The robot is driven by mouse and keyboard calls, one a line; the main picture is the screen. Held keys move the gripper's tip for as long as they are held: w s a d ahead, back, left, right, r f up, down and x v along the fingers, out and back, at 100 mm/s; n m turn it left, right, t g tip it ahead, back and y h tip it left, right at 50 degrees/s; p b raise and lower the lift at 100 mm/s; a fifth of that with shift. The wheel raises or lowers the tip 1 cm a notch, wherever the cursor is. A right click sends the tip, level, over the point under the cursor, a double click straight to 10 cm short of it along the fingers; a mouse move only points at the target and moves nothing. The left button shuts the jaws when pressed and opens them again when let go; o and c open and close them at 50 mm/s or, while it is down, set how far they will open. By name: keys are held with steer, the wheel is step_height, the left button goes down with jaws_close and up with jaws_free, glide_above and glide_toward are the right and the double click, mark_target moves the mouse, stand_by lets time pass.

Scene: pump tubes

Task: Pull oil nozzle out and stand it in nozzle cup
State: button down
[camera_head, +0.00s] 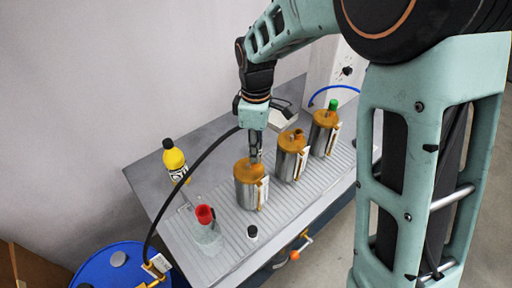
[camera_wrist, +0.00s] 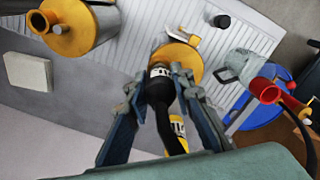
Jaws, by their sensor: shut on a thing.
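My gripper (camera_head: 254,152) points down over the nearest metal canister (camera_head: 250,193), which has an orange top. In the wrist view its fingers (camera_wrist: 160,88) are shut around the black oil nozzle (camera_wrist: 159,90), which has a white label. The nozzle's lower end meets the canister's orange top (camera_wrist: 185,55); whether it is inside the opening is hidden. A black hose (camera_head: 180,178) arcs from the gripper to the blue drum.
Two more canisters (camera_head: 291,160) (camera_head: 324,134) stand in a row behind. A clear jug with a red top (camera_head: 205,226) stands at the front left. A yellow bottle (camera_head: 175,160) is at the left edge. The blue drum (camera_head: 112,262) is beside the table (camera_head: 215,140).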

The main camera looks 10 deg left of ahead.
steer(key=shift+r+p, duration=0.55)
steer(key=shift+r, duration=0.2)
stand_by(0.6)
steer(key=shift+r+p, duration=1.4)
steer(key=shift+r, duration=0.5)
steer(key=shift+s, duration=0.1)
